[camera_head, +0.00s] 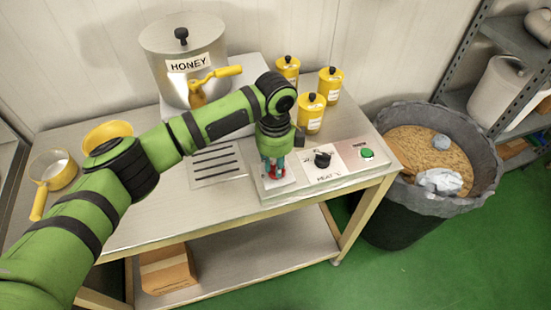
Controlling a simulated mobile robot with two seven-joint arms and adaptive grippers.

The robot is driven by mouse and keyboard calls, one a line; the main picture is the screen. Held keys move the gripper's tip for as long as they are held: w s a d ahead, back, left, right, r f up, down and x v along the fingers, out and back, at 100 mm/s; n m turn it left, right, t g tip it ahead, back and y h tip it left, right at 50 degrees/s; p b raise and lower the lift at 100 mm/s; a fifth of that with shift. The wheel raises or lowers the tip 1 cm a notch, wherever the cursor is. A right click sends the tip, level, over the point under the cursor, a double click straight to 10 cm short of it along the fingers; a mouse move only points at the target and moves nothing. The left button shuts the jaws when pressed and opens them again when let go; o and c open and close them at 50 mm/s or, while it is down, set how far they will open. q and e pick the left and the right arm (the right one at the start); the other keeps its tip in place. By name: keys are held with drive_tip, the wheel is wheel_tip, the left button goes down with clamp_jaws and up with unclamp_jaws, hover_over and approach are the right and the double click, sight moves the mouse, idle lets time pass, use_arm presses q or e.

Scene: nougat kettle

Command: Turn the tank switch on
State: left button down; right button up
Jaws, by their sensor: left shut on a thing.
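My left gripper (273,168) points down at the left section of the control panel (330,180) on the table's front right. It is shut on a small part there, taken to be the tank switch, which the fingers mostly hide. I cannot tell the switch's position. To its right on the panel are a black heat knob (322,159) and a green button (367,153). The honey tank (170,60), a steel kettle with a yellow-handled tap (215,77), stands behind my left arm. My right gripper is not in view.
Several yellow jars (311,113) with black knobs stand behind the panel. A slotted drain plate (213,162) lies left of it. A yellow-handled pan (55,172) is at the far left. A dark bin (400,220) stands right of the table.

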sight(274, 167)
use_arm(q)
drive_tip(key=m, duration=0.3)
drive_tip(key=shift+m+p, duration=0.35)
drive_tip(key=shift+m, duration=0.05)
drive_tip(key=shift+w+a+m, duration=0.1)
drive_tip(key=shift+m, duration=1.9)
drive_tip(key=c, duration=1.1)
unclamp_jaws()
wheel_tip(274, 167, up, 12)
